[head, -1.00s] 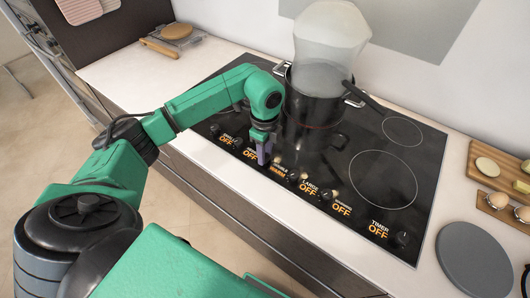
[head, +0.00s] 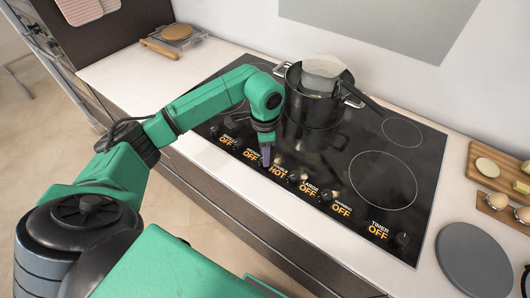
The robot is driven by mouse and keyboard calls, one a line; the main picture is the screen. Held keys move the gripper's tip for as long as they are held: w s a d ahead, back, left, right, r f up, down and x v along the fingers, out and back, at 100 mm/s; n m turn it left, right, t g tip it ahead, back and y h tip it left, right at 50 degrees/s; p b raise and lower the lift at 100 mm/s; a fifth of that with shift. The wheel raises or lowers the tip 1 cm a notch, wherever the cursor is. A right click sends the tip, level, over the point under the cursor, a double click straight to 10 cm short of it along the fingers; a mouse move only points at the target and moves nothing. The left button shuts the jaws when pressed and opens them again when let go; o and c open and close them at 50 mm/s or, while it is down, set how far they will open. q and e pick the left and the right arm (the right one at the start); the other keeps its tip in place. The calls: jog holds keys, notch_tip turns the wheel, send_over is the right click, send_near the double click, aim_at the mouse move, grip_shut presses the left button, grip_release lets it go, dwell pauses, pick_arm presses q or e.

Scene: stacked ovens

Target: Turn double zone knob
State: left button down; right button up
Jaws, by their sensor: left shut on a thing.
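The black glass cooktop (head: 237,93) has a row of front knobs with lit orange labels. The label by the double zone knob (head: 277,172) reads HOT; the labels of the other zones read OFF. My left gripper (head: 267,158) points down at the double zone knob from above, its fingers shut on it. The fingers hide most of the knob. My right gripper is not in view.
A dark pot (head: 312,108) with a pale vessel shape in its top stands at the back of the cooktop, a dark handle reaching right. A grey round plate (head: 473,262) and a wooden board (head: 484,172) with food lie at right. The counter's front strip is clear.

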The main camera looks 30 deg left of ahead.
pick_arm(q)
jog(key=shift+w+r, duration=0.15)
jog(key=shift+r, duration=0.05)
jog(key=c, duration=0.6)
grip_release()
jog(key=shift+o, duration=0.2)
jog(key=shift+f, duration=0.1)
notch_tip(320, 180, up, 15)
jog(key=shift+f+b, duration=0.2)
jog(key=shift+b, duration=0.1)
